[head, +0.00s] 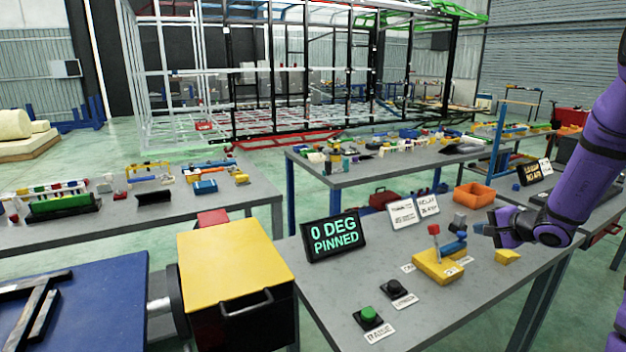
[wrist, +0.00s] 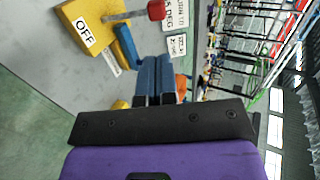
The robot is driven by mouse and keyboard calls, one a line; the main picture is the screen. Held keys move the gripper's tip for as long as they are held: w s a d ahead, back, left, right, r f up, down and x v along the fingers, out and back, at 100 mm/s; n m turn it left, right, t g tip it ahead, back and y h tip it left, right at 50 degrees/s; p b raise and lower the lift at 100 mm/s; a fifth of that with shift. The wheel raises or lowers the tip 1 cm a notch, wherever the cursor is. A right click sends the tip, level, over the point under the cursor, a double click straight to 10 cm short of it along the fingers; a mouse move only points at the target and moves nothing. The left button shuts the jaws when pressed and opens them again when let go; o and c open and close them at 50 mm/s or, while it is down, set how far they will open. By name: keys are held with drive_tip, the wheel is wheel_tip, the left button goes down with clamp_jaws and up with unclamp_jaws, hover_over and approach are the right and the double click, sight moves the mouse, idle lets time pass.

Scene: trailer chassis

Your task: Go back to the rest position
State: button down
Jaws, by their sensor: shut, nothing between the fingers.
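My gripper (head: 487,229) is at the end of my purple arm, at the right of the head view. It is above the grey table, just right of a yellow switch block (head: 437,266) with a red-knobbed lever and a blue part. In the wrist view the blue fingers (wrist: 155,75) are together with nothing between them. The yellow block (wrist: 85,25), marked OFF, lies beyond them at the upper left, with the red knob (wrist: 156,10) and the blue part (wrist: 127,46) beside it. I cannot tell whether the fingers touch the blue part.
A display (head: 334,235) reads "0 DEG PINNED". A green button (head: 368,317) and a black button (head: 396,288) sit near the front. An orange bin (head: 473,195) stands behind my gripper. A yellow box (head: 235,275) stands at the left. Other cluttered tables and a large frame stand behind.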

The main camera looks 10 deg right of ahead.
drive_tip(key=s+a+r+n+g+y, duration=0.1)
drive_tip(key=s+a+r+n+g, duration=0.25)
drive_tip(key=s+a+r, duration=0.4)
drive_tip(key=s+a+r+n+g+y, duration=0.2)
drive_tip(key=s+a+r+n, duration=0.45)
drive_tip(key=a, duration=0.65)
drive_tip(key=s+a+r+n+h, duration=0.1)
drive_tip(key=s+r+h, duration=0.2)
drive_tip(key=s, duration=0.7)
drive_tip(key=s+a+r+n+h, duration=0.1)
drive_tip(key=s+r+h, duration=0.3)
drive_tip(key=s, duration=0.6)
drive_tip(key=shift+r+n+g+h, duration=0.3)
drive_tip(key=shift+n+g, duration=0.05)
drive_tip(key=shift+n, duration=0.45)
